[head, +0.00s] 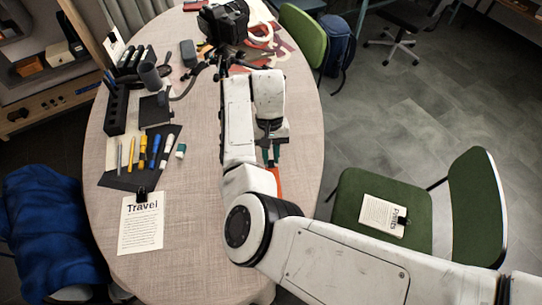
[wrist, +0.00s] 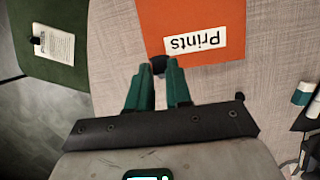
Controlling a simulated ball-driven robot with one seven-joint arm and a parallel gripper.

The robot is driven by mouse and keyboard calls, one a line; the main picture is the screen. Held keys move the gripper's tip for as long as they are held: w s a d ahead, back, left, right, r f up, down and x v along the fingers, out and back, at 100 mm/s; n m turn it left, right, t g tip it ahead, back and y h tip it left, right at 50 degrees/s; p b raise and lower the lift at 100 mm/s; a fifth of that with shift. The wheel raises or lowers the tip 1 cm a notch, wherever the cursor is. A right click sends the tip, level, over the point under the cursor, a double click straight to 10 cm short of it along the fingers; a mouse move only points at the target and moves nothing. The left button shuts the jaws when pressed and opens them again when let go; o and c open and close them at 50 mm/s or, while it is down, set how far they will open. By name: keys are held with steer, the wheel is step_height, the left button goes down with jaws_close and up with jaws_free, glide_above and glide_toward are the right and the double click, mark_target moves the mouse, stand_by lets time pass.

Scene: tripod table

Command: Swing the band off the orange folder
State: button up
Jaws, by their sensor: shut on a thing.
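The orange folder (wrist: 195,25) lies on the table with a white "Prints" label, upside down in the wrist view. In the head view only a strip of the folder (head: 275,180) shows beside my arm. My gripper (wrist: 158,70) has green fingers, and it also shows in the head view (head: 271,156). Its fingertips are at the folder's edge, close to the label, shut on a small dark rounded piece (wrist: 158,64). I cannot tell whether this piece belongs to the band. No other part of the band can be made out.
A "Travel" sheet (head: 141,222) and a dark mat (head: 118,181) with pens lie on the left of the table. A black camera (head: 224,22) stands at the far end. A green chair (head: 350,215) with a clipped sheet (head: 381,213) is at the right.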

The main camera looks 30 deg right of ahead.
steer(key=shift+w+d+r, duration=0.15)
steer(key=shift+w+d, duration=0.1)
steer(key=shift+w, duration=0.25)
steer(key=shift+w+d+r+b, duration=0.2)
steer(key=shift+w+d+b, duration=0.15)
steer(key=shift+w, duration=0.25)
steer(key=shift+w+d+r, duration=0.2)
steer(key=shift+w, duration=0.3)
steer(key=shift+w+b, duration=0.15)
steer(key=shift+b, duration=0.25)
steer(key=shift+w+d+r+b, duration=0.2)
steer(key=shift+w+d+b, duration=0.1)
steer(key=shift+w, duration=0.3)
